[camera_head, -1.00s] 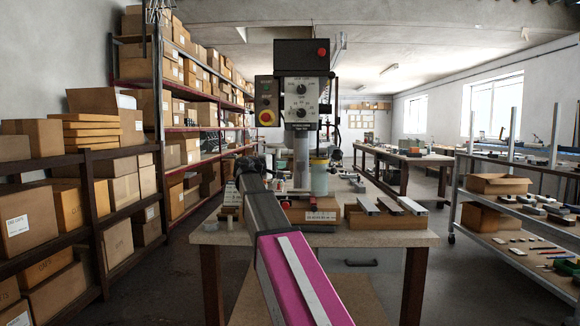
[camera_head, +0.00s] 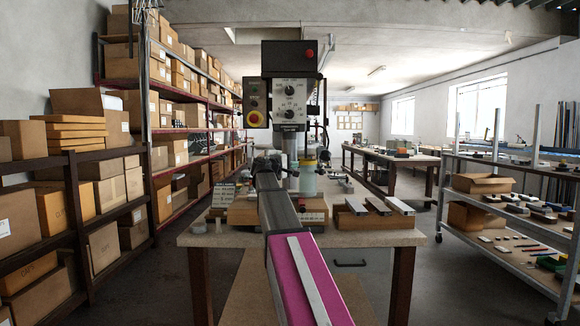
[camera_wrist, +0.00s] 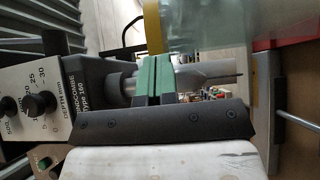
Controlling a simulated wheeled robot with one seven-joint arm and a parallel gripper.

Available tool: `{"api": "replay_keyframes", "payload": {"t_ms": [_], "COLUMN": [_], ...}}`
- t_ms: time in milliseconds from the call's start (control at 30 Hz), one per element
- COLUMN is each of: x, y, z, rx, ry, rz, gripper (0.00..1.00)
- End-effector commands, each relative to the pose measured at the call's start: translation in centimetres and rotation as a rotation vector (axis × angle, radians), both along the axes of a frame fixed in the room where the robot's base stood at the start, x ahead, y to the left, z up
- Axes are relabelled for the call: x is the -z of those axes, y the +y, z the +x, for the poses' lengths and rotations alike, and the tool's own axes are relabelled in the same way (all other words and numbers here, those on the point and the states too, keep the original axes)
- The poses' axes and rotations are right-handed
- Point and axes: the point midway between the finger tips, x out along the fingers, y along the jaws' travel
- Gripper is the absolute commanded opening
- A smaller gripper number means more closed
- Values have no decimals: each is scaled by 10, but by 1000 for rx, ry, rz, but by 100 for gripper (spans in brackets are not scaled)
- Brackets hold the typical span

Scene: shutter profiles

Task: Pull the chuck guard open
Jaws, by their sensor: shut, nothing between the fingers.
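The chuck guard (camera_head: 308,181) is a clear, pale green cylinder with a yellow band at its top, below the drill press head (camera_head: 289,95). In the wrist view the guard (camera_wrist: 225,22) fills the upper right, with its yellow band (camera_wrist: 152,28) upright at its left edge. My gripper (camera_wrist: 155,78) is shut and empty, its two green fingertips together just under the band. I cannot tell whether they touch the guard. Behind them are the grey chuck and drill bit (camera_wrist: 232,78). In the head view my arm hides part of the gripper, left of the guard.
A box shelf (camera_head: 88,148) lines the left side, and a shelf trolley (camera_head: 505,262) stands at the right. Floor between bench and trolley is clear.

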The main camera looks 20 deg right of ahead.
Motion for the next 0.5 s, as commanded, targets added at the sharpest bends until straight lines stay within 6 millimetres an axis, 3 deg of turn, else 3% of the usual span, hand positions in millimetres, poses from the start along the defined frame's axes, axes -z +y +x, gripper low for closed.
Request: {"api": "replay_keyframes", "payload": {"t_ms": [267, 500], "x": [0, 1], "y": [-1, -20], "z": [-2, -20], "rx": [-10, -147], "ry": [0, 1], "rz": [0, 2], "gripper": [0, 0]}}
